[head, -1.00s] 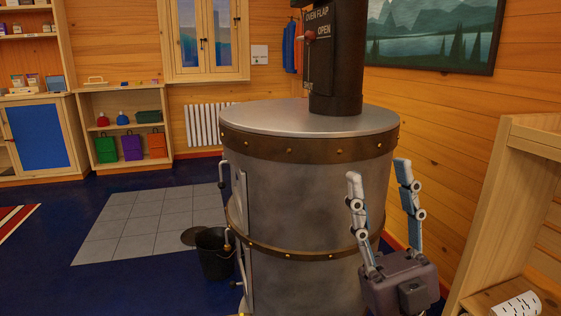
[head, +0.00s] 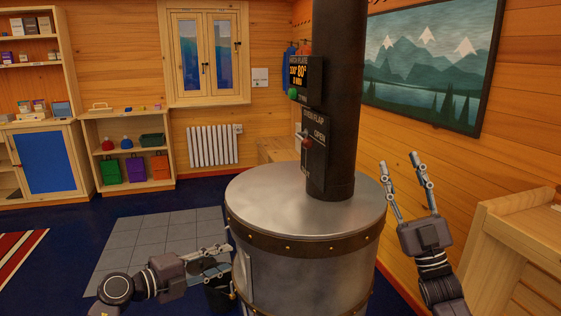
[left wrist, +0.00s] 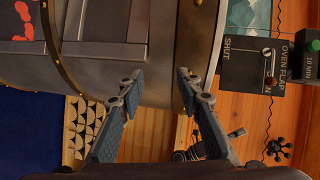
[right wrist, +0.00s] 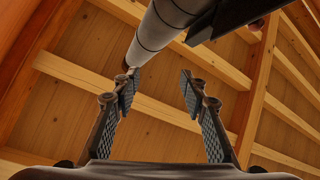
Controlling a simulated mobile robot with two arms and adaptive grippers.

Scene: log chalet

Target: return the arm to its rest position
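My right gripper (head: 405,165) is raised at the right of the stove in the head view, its fingers pointing up. It is open and empty. In the right wrist view its fingers (right wrist: 159,90) stand apart, with the roof boards beyond. My left gripper (head: 228,258) is low at the left side of the stove in the head view, fingers pointing right. In the left wrist view its fingers (left wrist: 156,92) are apart with nothing between them, and the stove's metal body is in front of them.
The round metal stove (head: 305,215) stands in the middle, with a dark flue pipe (head: 338,100) carrying an oven flap panel (head: 314,140). A black bucket (head: 218,296) is partly hidden by my left gripper. A wooden unit (head: 515,235) stands at the right. Floor is open at the left.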

